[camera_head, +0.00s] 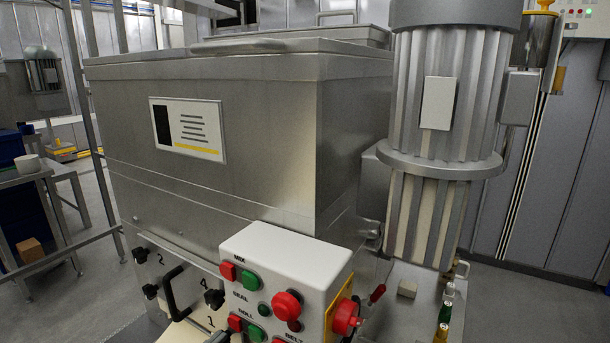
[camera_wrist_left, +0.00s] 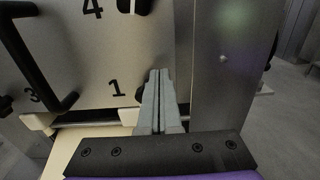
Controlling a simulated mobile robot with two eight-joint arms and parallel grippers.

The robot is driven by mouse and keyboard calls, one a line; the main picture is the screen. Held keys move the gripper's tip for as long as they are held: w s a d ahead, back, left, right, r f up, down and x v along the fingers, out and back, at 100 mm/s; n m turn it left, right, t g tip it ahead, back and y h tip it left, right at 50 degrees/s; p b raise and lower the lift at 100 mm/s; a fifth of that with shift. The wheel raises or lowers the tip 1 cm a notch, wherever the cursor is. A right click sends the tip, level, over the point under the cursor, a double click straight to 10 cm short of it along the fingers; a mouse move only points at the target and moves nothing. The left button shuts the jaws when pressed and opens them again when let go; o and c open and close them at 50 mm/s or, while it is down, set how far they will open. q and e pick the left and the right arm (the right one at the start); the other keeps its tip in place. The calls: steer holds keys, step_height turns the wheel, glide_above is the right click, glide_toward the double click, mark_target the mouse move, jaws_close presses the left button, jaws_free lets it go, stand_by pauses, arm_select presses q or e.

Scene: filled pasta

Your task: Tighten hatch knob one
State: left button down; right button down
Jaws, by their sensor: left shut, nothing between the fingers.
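The grey hatch plate (camera_head: 184,272) is on the machine's lower front, with a black handle (camera_head: 171,295) and black knobs beside printed numbers. Hatch knob one (camera_wrist_left: 140,95), a dark knob beside the printed 1, shows only partly in the left wrist view. My left gripper's fingers hide the rest of it. My left gripper (camera_wrist_left: 158,75) is shut and empty, its grey fingertips together just right of knob one and in front of the plate. I cannot tell whether they touch the knob. In the head view, knob one is not clearly visible. My right gripper is not in view.
Knob four (camera_head: 214,299) is above knob one; knob two (camera_head: 140,254) is at the upper left. A white control box (camera_head: 285,255) with red and green buttons juts out right of the hatch. A large ribbed motor (camera_head: 445,110) stands at the right.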

arm_select(q)
steer(key=v, duration=0.6)
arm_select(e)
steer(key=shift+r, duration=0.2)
